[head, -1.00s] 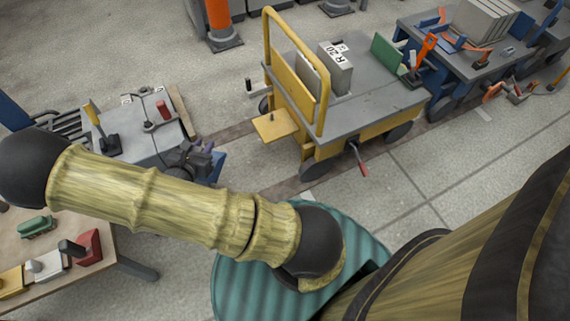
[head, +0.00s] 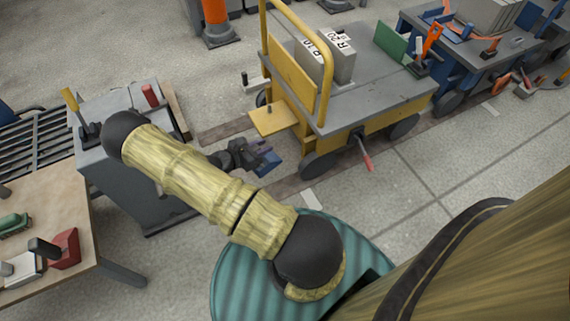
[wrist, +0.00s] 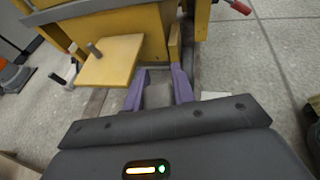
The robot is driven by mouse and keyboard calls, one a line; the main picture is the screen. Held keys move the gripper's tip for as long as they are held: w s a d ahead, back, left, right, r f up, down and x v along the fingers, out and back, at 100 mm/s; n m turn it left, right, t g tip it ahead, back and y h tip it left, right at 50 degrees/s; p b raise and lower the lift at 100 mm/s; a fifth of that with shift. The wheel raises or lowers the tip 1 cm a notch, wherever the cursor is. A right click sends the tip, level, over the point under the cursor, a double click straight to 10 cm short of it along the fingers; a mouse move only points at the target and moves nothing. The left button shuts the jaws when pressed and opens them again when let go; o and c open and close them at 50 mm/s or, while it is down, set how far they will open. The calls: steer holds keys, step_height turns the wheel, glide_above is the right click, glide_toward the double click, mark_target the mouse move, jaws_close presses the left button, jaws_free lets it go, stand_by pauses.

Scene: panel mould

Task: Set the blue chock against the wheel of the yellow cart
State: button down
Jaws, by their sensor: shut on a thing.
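The yellow cart (head: 370,128) stands at centre right in the head view, with a grey deck and yellow push bar. Its nearest dark wheel (head: 318,166) is on the floor. My gripper (head: 262,155) has purple fingers and is just left of that wheel, apart from it in the picture. It is shut on the blue chock (head: 268,168), which is partly hidden by the fingers. In the wrist view, my gripper (wrist: 158,88) has a greyish-looking piece between its fingers, and the cart's yellow side (wrist: 120,35) lies ahead; no wheel shows clearly there.
The cart's yellow step plate (head: 272,118) juts out close beside my gripper. A red-handled lever (head: 365,155) sticks out from the cart's side. A grey cabinet (head: 150,185) and a workbench (head: 85,235) stand left. Floor to the cart's near right is clear.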

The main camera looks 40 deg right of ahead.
steer(key=s+d+f+m+g+b, duration=0.3)
steer(key=s+d+f, duration=0.1)
steer(key=d+f, duration=0.3)
step_height(320, 180, down, 3)
steer(key=shift+r+y, duration=0.15)
steer(key=shift+y, duration=0.15)
steer(key=shift+w, duration=0.2)
step_height(320, 180, down, 9)
steer(key=b, duration=0.8)
steer(key=shift+s, duration=0.15)
steer(key=shift+f+b, duration=0.4)
steer(key=c, duration=1.1)
jaws_free()
steer(key=shift+a+f, duration=0.1)
